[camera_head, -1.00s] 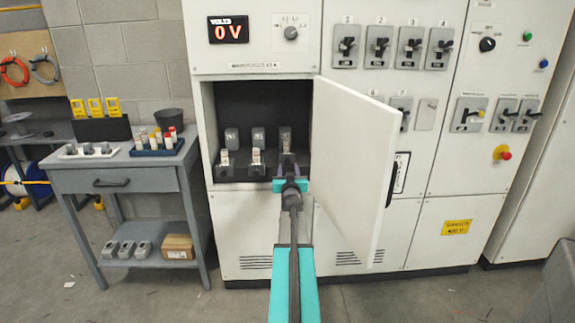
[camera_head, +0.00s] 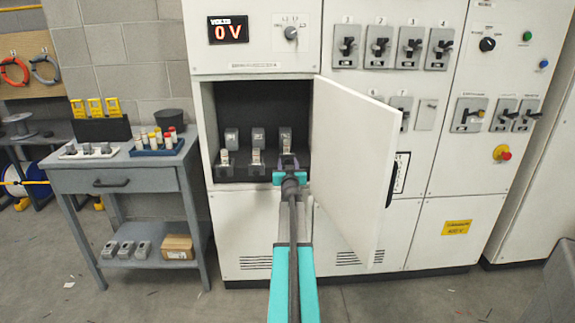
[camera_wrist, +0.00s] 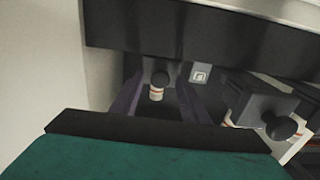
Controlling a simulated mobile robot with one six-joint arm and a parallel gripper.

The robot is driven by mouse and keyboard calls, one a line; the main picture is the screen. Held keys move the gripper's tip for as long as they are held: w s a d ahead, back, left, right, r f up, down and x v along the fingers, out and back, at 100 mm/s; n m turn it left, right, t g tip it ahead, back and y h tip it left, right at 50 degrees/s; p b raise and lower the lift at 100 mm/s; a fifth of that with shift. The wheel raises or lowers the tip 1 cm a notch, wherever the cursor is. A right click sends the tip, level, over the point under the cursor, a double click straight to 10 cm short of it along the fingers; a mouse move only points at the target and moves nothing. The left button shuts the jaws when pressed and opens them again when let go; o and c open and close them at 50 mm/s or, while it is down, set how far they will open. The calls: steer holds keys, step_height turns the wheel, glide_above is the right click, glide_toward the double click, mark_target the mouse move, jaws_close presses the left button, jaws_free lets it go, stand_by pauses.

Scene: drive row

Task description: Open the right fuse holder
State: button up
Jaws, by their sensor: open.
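The right fuse holder (camera_head: 286,136) is the rightmost of three grey holders in the open cabinet bay. My gripper (camera_head: 289,161) is in front of its lower part and partly hides it. The middle fuse holder (camera_head: 257,138) and left fuse holder (camera_head: 231,138) stand to the left.
The cabinet door (camera_head: 355,170) stands open just right of my arm. A neighbouring holder's knob (camera_wrist: 282,128) is close beside my gripper in the wrist view. A grey side table (camera_head: 120,180) with fuses stands at the left.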

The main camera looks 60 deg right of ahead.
steer(key=shift+c, duration=0.2)
jaws_close()
steer(key=shift+a, duration=0.15)
steer(key=p+v, duration=0.1)
steer(key=v, duration=0.8)
steer(key=shift+o, duration=0.2)
jaws_free()
steer(key=shift+s, duration=0.1)
